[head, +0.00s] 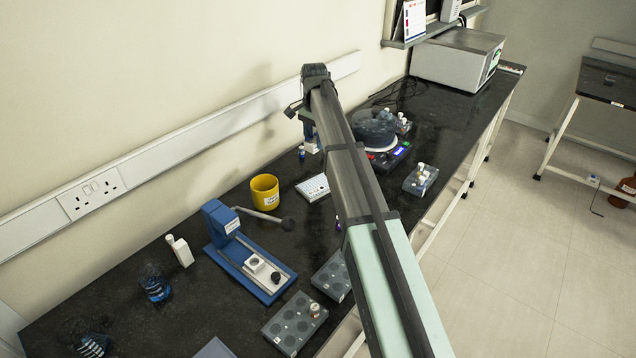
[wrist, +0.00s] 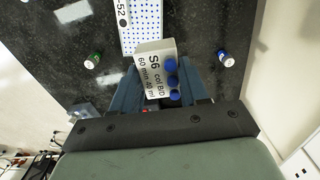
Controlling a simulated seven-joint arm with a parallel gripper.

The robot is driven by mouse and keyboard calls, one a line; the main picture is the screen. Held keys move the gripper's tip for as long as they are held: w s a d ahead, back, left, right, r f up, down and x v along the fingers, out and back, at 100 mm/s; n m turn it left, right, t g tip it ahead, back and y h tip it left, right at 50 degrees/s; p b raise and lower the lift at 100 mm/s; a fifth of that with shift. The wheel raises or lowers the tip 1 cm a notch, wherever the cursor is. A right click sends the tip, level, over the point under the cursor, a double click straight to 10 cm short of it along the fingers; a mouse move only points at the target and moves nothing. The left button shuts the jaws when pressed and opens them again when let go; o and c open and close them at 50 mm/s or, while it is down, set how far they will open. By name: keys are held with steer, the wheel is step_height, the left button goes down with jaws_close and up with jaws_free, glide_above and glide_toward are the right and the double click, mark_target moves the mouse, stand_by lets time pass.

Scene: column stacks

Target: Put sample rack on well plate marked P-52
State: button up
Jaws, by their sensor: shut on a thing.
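My gripper (wrist: 161,92) is shut on the sample rack (wrist: 148,62), a pale block with a printed label starting "S6" and blue-capped tubes. A blue finger is on each side of it. In the wrist view the rack covers the near end of the well plate (wrist: 143,28), which is white with rows of blue dots and a dark label reading "-52"; its first character is cut off. I cannot tell the height between them. In the head view a white plate (head: 313,187) lies on the bench, and my arm hides most of my gripper and the rack.
A green-capped vial (wrist: 93,60) and a blue-capped vial (wrist: 225,58) stand either side of the plate. A yellow cup (head: 265,191) and blue press (head: 235,240) are nearby. A round device (head: 376,138) and a grey vial rack (head: 420,180) stand to the right.

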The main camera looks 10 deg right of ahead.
glide_above(318, 182)
steer(key=shift+n, duration=0.3)
steer(key=shift+s+f, duration=0.1)
steer(key=shift+f, duration=5.25)
steer(key=shift+f, duration=0.1)
steer(key=o, duration=1.1)
step_height(318, 182, up, 12)
steer(key=shift+a+r, duration=0.1)
steer(key=shift+r, duration=0.05)
